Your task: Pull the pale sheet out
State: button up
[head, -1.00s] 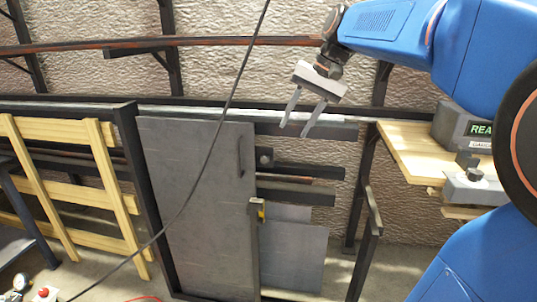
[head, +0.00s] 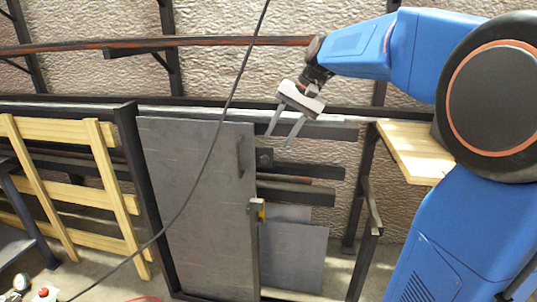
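My gripper (head: 279,140) is open, with its two fingers apart and nothing between them. It points down in front of the upper dark rail, just right of the top of the grey door panel. Two flat grey-blue sheets stand low in the rack, to the right of the door: a front sheet (head: 294,258) and a slightly lighter one (head: 288,213) behind it. Their left parts are hidden by the door. I cannot tell for certain which one is the pale sheet. My gripper is well above both and touches neither.
The grey door panel (head: 195,190) has a handle (head: 239,157) and a latch (head: 256,209) at its right edge. Dark bars (head: 295,192) lie above the sheets. A black cable (head: 205,155) hangs across the front. A wooden board (head: 410,150) juts out at right.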

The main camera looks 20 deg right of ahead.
aim_at(267, 156)
jog(key=x, duration=0.8)
jog(key=shift+c, duration=0.4)
jog(key=shift+d, duration=0.1)
grip_shut()
